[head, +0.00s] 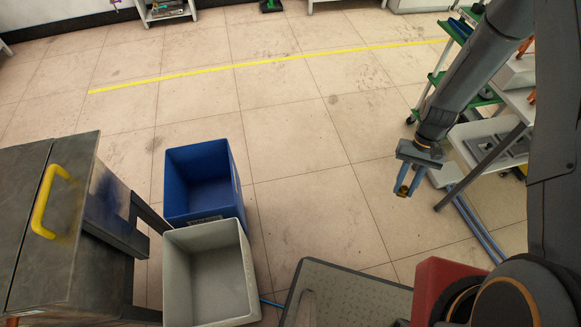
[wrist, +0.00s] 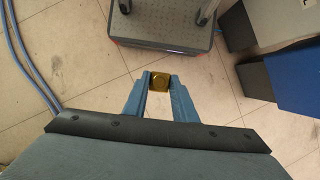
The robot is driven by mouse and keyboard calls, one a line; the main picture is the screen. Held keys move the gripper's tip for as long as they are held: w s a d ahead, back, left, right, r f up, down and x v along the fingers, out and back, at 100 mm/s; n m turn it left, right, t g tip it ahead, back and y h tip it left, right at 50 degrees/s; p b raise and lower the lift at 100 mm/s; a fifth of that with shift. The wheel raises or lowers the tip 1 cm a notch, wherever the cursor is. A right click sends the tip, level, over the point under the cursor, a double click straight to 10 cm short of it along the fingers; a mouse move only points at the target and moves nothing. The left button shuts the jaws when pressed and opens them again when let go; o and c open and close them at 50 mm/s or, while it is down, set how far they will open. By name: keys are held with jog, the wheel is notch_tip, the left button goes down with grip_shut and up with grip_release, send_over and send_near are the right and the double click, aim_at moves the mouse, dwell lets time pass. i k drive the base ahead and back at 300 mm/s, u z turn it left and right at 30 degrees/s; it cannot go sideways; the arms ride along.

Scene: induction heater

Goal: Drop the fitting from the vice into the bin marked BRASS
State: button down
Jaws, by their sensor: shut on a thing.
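My gripper (wrist: 160,84) is shut on a small brass-coloured fitting (wrist: 160,81) and holds it between the blue fingertips, in the air above the tiled floor. In the head view my gripper (head: 406,190) hangs at the right, with the fitting (head: 402,190) at its tips. A blue bin (head: 236,170) and a grey bin (head: 205,233) stand on the floor at the left, well apart from the gripper. Both look empty. A label shows on the blue bin's near side, but I cannot read it. No BRASS marking is legible. The vice is not recognisable in either view.
A metal cabinet with a yellow handle (head: 45,200) stands left of the bins. A green-shelved cart (head: 440,78) and a grey bench are at the right. Blue hoses (head: 473,232) run down there. The tiled floor between bins and gripper is open.

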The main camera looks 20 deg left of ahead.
aim_at(219, 205)
jog(key=i, duration=1.55)
jog(key=u, duration=3.35)
jog(key=i, duration=0.5)
jog(key=z, duration=0.05)
